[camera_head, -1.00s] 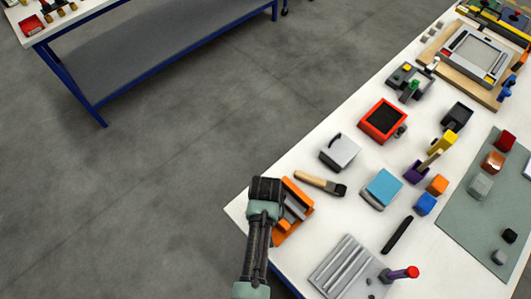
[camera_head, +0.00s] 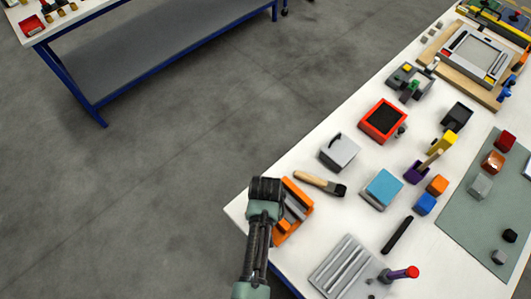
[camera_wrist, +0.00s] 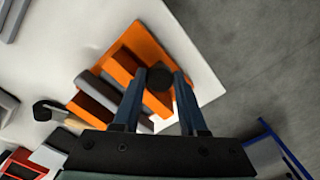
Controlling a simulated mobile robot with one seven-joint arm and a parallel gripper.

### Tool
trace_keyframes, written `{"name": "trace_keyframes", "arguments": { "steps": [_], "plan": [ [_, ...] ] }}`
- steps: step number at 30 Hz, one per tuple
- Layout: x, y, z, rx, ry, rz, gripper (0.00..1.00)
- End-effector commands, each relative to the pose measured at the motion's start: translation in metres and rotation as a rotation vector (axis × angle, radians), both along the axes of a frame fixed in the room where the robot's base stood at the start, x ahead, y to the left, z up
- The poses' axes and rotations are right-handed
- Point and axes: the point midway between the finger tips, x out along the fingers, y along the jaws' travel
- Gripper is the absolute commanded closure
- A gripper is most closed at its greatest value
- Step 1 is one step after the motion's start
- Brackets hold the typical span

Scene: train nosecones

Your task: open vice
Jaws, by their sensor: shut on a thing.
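The orange vice (camera_head: 303,199) stands at the near left corner of the white table, partly hidden behind my arm in the head view. It also shows in the wrist view (camera_wrist: 122,68), with grey jaw pieces beside its orange blocks. A dark round knob (camera_wrist: 159,78) sits at the end of the vice nearest my gripper. My gripper (camera_wrist: 157,82) has its two fingers on either side of this knob and is shut on it. In the head view my gripper (camera_head: 267,190) is at the vice's left side, its fingertips hidden.
A wooden-handled brush (camera_head: 320,183) lies right beside the vice. A grey lidded box (camera_head: 339,151), a blue-topped block (camera_head: 383,188) and a grey grooved plate (camera_head: 346,268) are nearby on the table (camera_head: 240,208). The floor to the left is open.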

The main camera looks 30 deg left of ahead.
Motion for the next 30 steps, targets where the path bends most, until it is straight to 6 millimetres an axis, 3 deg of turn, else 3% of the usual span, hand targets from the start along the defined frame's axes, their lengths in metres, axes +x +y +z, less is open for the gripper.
{"name": "trace_keyframes", "arguments": {
  "steps": [9,10,15,30],
  "plan": [
    [0.0070,0.0030,0.0042,0.008,-0.021,0.004,1.00],
    [0.0071,0.0030,0.0042,0.008,-0.021,0.004,0.55],
    [0.0076,0.0022,0.0044,0.006,-0.021,0.003,0.28],
    [0.0066,-0.0008,0.0034,0.000,-0.017,-0.006,0.28]
  ]
}}
